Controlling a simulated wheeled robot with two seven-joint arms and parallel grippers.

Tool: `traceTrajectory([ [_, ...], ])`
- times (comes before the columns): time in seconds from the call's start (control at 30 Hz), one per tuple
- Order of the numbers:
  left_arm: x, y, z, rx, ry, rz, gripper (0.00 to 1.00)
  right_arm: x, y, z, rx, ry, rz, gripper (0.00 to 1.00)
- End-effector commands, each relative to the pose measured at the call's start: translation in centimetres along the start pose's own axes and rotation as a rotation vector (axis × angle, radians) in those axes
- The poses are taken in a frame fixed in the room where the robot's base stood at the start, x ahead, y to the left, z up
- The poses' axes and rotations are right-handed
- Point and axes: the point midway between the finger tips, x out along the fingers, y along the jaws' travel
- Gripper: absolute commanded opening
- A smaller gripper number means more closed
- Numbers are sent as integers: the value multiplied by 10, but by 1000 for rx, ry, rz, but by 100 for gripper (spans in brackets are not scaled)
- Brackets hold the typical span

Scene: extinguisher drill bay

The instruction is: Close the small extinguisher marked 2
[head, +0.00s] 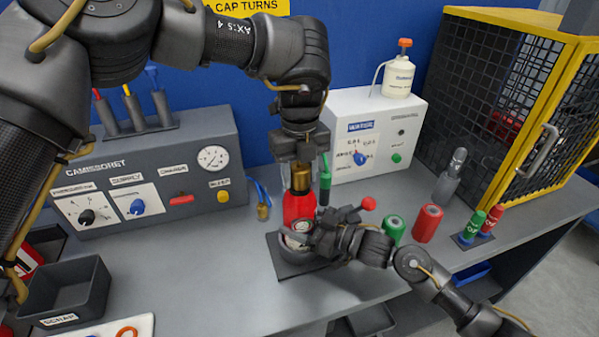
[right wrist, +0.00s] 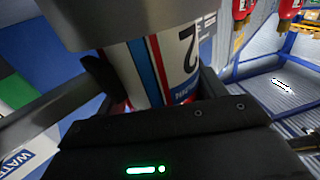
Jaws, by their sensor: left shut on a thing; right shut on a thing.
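The small extinguisher (head: 297,207) has a red upper body and stands upright at the dark holder (head: 290,268) on the bench. In the right wrist view its white label (right wrist: 165,62) shows a black 2 with blue and red stripes. My left gripper (head: 300,160) points straight down and is shut on the brass cap (head: 301,178). The cap is directly above the red body; whether its thread is engaged cannot be told. My right gripper (head: 305,236) is shut around the extinguisher's lower body, which it partly hides in the head view.
A green-handled tool (head: 325,182) stands close behind the extinguisher. A green cylinder (head: 394,229), a red cylinder (head: 427,223) and a grey bottle (head: 448,180) stand to the right. The grey console (head: 150,178) is at left, a mesh cage (head: 520,95) at right.

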Motion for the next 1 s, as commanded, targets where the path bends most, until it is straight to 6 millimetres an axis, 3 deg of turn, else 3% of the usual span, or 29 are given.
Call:
traceTrajectory([
  [0.5, 0, 0, 0, 1400, -4, 2, 14, 0, 0, -1, -3, 2, -1, 6],
  [0.63, 1, 0, 0, 1649, -2, 1, 14, 0, 0, -1, -3, 2, -1, 6],
  [0.77, 1, -1, 0, 1633, -2, -1, 14, 0, 0, -1, -2, 1, -1, 6],
  [0.8, 1, -1, 0, 1632, -2, -1, 44, 0, 0, -1, -2, 1, -1, 6],
  [0.93, 1, -1, 0, 1631, -2, -1, 61, 0, 0, -1, -2, 1, -1, 6],
  [1.0, 1, -1, 0, 1630, -2, -1, 63, 0, 0, -1, -2, 1, -1, 6],
])
